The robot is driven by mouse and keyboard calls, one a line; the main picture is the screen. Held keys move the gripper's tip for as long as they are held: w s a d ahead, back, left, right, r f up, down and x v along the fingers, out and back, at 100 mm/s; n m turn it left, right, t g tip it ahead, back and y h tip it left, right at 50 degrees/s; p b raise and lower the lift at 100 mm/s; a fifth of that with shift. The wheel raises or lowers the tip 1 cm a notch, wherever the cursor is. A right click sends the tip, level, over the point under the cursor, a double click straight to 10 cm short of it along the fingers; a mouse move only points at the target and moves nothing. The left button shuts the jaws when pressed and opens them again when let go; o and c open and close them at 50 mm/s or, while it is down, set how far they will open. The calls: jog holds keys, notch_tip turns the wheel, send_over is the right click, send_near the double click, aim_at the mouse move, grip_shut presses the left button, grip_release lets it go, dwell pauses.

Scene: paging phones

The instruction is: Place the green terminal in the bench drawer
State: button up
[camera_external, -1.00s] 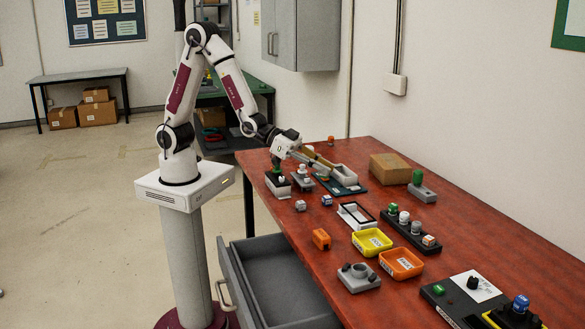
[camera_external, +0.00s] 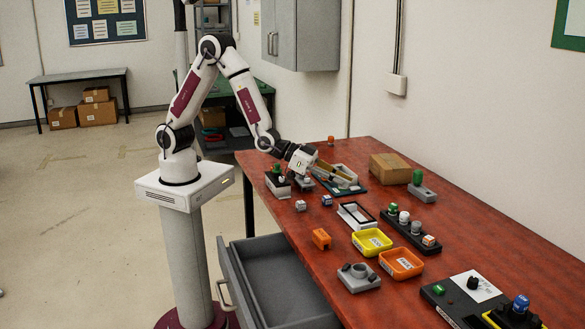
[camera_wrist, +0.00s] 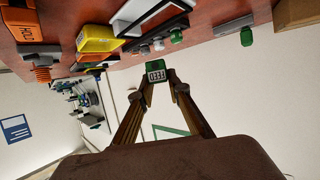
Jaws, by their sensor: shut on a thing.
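My gripper (camera_wrist: 155,78) is shut on the green terminal (camera_wrist: 154,64), a small green block with a pale marked label, held between the fingertips in the wrist view. In the external view my gripper (camera_external: 345,177) is over the far part of the red bench, its fingers slanting down to the right. The terminal is too small to make out clearly there. The bench drawer (camera_external: 275,270) is grey and pulled open at the bench's left side. Its visible inside looks empty. My gripper is well behind and to the right of it.
A yellow tray (camera_external: 372,241), an orange tray (camera_external: 401,263), a white frame (camera_external: 357,216) and a dark rack (camera_external: 410,235) with several small parts crowd the mid-bench. An orange block (camera_external: 321,239) and grey fixture (camera_external: 359,279) sit near the drawer. A cardboard box (camera_external: 390,168) stands behind.

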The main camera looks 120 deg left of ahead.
jog(key=w+a+n+g+y, duration=0.1)
jog(key=w+a+n+y, duration=0.35)
jog(key=w+a, duration=0.3)
jog(key=n+g+y, duration=0.3)
send_over(378, 209)
jog(key=shift+d+f, duration=0.1)
jog(key=shift+f, duration=0.15)
dwell(0.6)
jog(key=shift+f, duration=3.15)
jog(key=shift+f, duration=1.85)
jog(key=shift+f, duration=0.15)
